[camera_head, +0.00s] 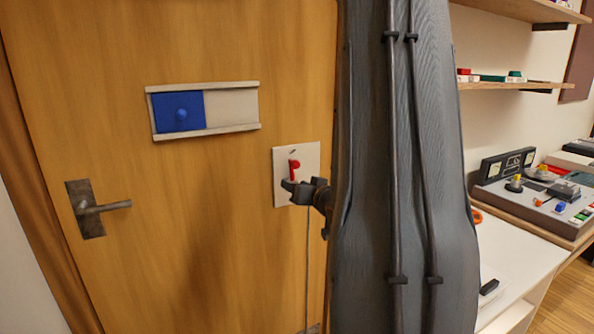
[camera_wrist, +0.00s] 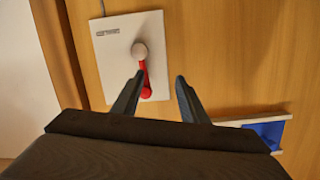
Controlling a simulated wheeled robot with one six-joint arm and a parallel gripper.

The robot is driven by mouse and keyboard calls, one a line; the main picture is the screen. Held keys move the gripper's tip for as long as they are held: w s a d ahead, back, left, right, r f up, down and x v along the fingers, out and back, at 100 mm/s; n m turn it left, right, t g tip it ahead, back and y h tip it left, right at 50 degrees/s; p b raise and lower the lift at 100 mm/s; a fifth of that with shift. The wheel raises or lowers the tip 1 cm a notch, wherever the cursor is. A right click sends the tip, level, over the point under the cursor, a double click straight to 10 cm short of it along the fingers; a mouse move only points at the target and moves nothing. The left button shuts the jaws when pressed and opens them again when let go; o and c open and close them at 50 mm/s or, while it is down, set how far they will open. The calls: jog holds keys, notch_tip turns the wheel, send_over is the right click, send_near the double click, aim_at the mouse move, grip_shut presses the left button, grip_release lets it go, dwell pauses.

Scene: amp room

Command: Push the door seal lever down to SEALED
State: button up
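The door seal lever (camera_head: 294,168) is red and sits on a pale plate (camera_head: 312,162) on the wooden door. It points up in the head view. In the wrist view, which looks upside down against the head view, the red lever (camera_wrist: 148,84) runs from a round grey hub (camera_wrist: 140,51) to a red end. My gripper (camera_head: 291,186) is at the plate, in front of the lever's lower part. In the wrist view its two fingers (camera_wrist: 159,77) are apart, with the lever close beside the left finger. Contact cannot be told. The plate's small label is unreadable.
A blue-and-grey sliding sign (camera_head: 232,108) and a door handle (camera_head: 103,207) are on the door to the left. My arm hides the door's right side.

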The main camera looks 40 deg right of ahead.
aim_at(297, 167)
jog(key=s+d+r+t, duration=0.2)
jog(key=d+r, duration=0.1)
jog(key=p+x, duration=0.2)
jog(key=x, duration=0.5)
jog(key=shift+w+d, duration=0.25)
jog(key=shift+w, duration=0.1)
jog(key=shift+m+h, duration=0.3)
grip_shut()
